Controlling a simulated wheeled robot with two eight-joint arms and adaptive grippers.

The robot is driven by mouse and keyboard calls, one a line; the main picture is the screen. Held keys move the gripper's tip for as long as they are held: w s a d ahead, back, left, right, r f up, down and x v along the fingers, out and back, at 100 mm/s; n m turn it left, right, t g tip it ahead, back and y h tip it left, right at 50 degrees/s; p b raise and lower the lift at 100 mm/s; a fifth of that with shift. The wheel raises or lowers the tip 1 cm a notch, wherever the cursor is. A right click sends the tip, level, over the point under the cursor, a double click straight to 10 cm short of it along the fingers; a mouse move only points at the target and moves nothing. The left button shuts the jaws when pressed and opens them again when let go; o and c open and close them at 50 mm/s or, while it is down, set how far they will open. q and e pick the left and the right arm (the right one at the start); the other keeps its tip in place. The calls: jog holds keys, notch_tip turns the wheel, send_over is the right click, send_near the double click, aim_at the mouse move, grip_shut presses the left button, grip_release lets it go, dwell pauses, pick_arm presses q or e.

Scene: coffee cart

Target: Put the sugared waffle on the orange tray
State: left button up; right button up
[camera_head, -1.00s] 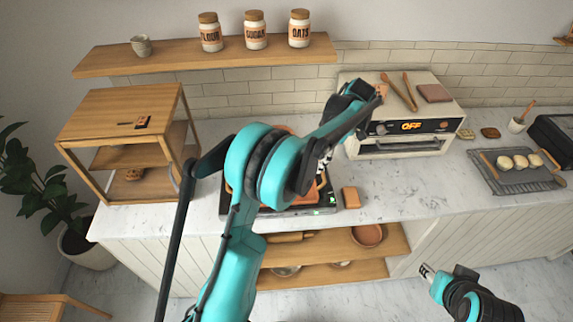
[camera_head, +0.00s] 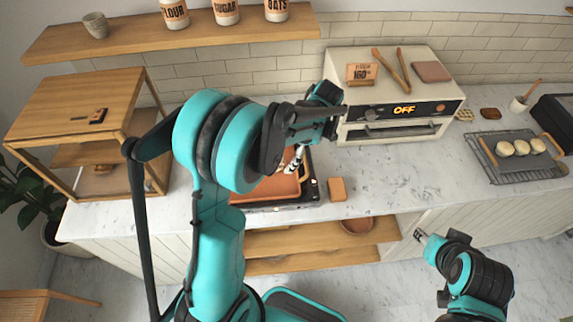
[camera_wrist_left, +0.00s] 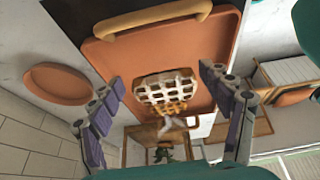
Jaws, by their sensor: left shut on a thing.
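The orange tray (camera_head: 272,190) sits on a dark flat device on the counter, partly hidden behind my left arm. In the left wrist view the tray (camera_wrist_left: 112,62) has a pale handle along one edge. The sugared waffle (camera_wrist_left: 166,88), a pale grid with a browner lower part, shows between my left gripper's fingers (camera_wrist_left: 165,82) against the tray. My left gripper (camera_head: 294,162) is over the tray in the head view and shut on the waffle. Whether the waffle touches the tray cannot be told. My right gripper (camera_head: 420,236) is low, in front of the counter; its jaw state is unclear.
An oven (camera_head: 390,112) marked OFF stands behind, right of the tray. A small orange-brown block (camera_head: 337,189) lies beside the tray. A wooden cabinet (camera_head: 80,110) stands at left. A grey rack (camera_head: 487,165) with round buns is at right. Counter between is clear.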

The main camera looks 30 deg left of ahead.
pick_arm(q)
jog(key=shift+s+f, duration=0.2)
jog(key=shift+s, duration=0.05)
jog(key=shift+f, duration=0.25)
notch_tip(320, 180, down, 4)
jog(key=shift+r+b, duration=0.25)
jog(key=shift+b, duration=0.3)
jog(key=shift+f, duration=0.1)
jog(key=o, duration=1.1)
jog(key=shift+o, duration=0.2)
